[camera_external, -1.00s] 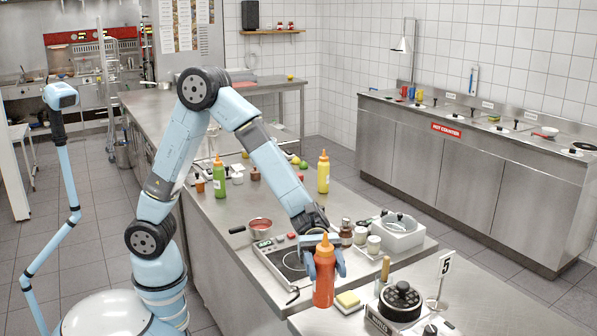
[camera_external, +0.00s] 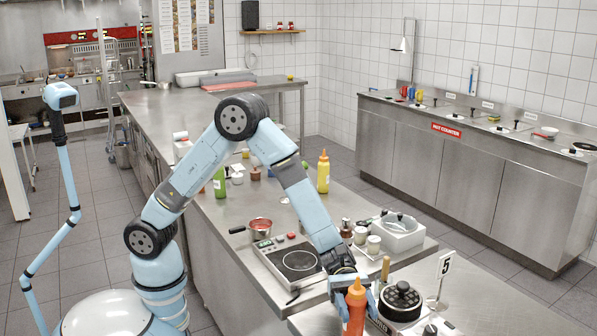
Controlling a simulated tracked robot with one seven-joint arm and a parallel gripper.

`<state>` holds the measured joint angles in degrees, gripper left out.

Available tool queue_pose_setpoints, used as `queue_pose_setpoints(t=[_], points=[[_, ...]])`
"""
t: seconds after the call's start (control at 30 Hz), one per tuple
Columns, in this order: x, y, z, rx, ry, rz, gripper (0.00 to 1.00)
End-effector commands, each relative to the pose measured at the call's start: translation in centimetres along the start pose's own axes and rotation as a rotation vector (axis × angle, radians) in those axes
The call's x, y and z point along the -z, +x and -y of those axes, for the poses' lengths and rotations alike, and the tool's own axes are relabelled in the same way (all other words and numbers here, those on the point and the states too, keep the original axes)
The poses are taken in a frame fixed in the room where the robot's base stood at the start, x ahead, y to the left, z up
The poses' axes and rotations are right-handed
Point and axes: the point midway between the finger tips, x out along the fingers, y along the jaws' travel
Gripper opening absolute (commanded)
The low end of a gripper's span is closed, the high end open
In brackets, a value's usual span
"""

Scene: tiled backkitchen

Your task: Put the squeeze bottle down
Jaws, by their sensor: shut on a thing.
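The orange-red squeeze bottle (camera_external: 355,312) with its orange nozzle is upright at the bottom of the view, over the near steel counter (camera_external: 313,322). My gripper (camera_external: 354,297) is shut around its upper body, with blue fingers on both sides. The bottle's base is at or below the picture's lower edge, so I cannot tell whether it touches the counter.
A black-lidded cooker (camera_external: 400,300) stands close to the right of the bottle, with a number 5 sign (camera_external: 441,280) beside it. An induction hob (camera_external: 298,261), a red-filled pan (camera_external: 260,228) and a yellow bottle (camera_external: 323,172) are behind.

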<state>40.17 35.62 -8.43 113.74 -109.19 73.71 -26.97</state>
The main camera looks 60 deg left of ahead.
Motion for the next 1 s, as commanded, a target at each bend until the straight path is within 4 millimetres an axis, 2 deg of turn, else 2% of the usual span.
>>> queue_pose_setpoints(t=[0.07, 0.4, 0.43, 0.7, 1.0], points=[[0.68, -0.01, 0.01, 0.000, -0.001, 0.001, 0.19], [0.91, -0.04, 0.00, -0.001, 0.000, 0.001, 0.19], [0.96, -0.03, 0.02, 0.000, 0.000, 0.001, 0.58], [0.93, -0.04, 0.02, 0.000, 0.000, 0.000, 0.82], [0.64, -0.05, 0.02, -0.001, 0.001, 0.001, 0.82]])
